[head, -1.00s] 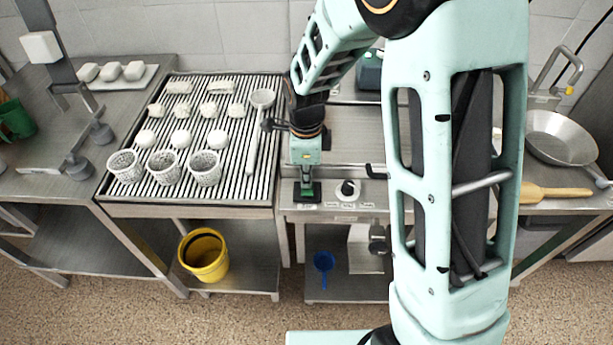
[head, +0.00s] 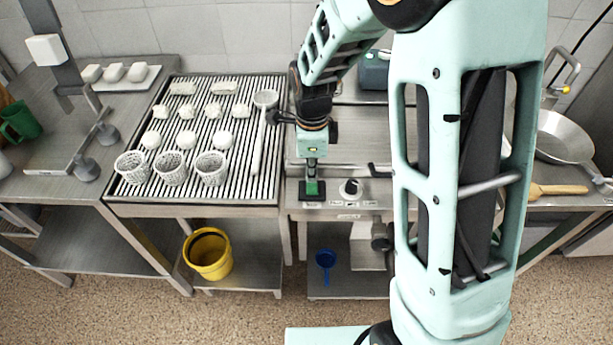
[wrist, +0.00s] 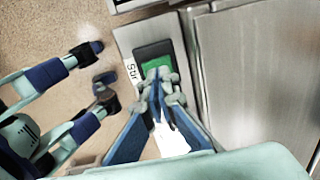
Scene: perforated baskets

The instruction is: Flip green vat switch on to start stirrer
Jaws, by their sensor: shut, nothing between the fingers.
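The green switch (head: 312,188) sits in a black surround on the front panel of the vat (head: 345,148). In the wrist view the green switch (wrist: 157,66) shows beside a label that reads "Stir". My gripper (head: 312,178) is shut and empty, pointing down at the switch. In the wrist view its closed fingertips (wrist: 160,80) lie over the near part of the green rocker. They look at or very close to its surface; I cannot tell whether they press it. The fingers hide part of the switch, so its on or off position is unclear.
A black and white knob (head: 351,188) is right of the switch on the same panel. A slatted drain table (head: 250,190) with perforated baskets (head: 172,168) and white pieces stands to the left. A pan (head: 562,138) and wooden paddle (head: 560,190) lie to the right.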

